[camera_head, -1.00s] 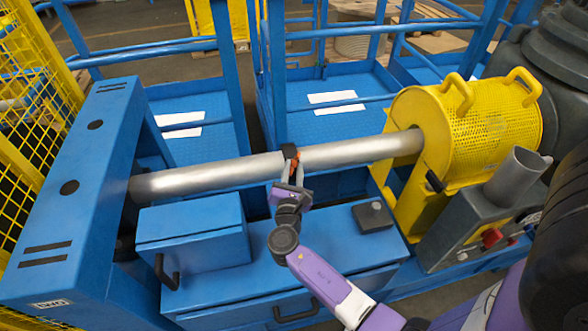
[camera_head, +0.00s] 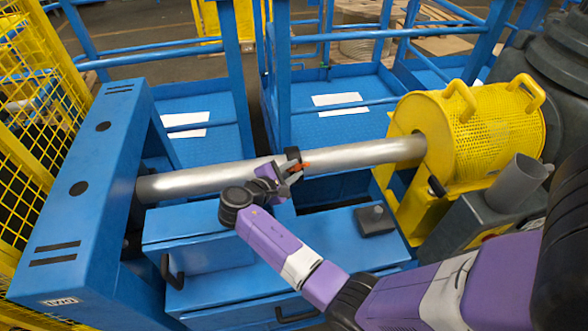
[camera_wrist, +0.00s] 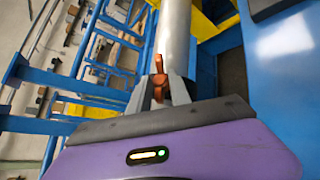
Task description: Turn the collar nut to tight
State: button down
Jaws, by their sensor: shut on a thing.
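The silver shaft (camera_head: 215,178) runs from the blue frame at left to the yellow perforated guard at right. A dark collar (camera_head: 292,153) rings the shaft near its middle. The orange collar nut (camera_head: 304,165) is at the collar, with an orange arm pointing right in the head view. My gripper (camera_head: 288,172) is at the shaft's near side, shut on the nut. In the wrist view the orange nut (camera_wrist: 158,82) shows between my fingers (camera_wrist: 160,98), just beside the shaft (camera_wrist: 174,35). The fingers hide part of the nut.
The yellow guard (camera_head: 485,135) stands at right and the blue frame (camera_head: 75,190) at left. Below the shaft are a blue box with a handle (camera_head: 200,238) and a dark block with a knob (camera_head: 375,219). Blue railings (camera_head: 330,105) stand behind.

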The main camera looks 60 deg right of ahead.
jog(key=shift+m+g+y, duration=0.3)
jog(key=shift+m+y, duration=0.2)
jog(key=shift+m, duration=0.1)
jog(key=c, duration=1.4)
grip_release()
jog(key=shift+r, duration=0.1)
jog(key=v, duration=0.7)
jog(key=shift+w+a+r, duration=0.15)
jog(key=shift+a, duration=0.15)
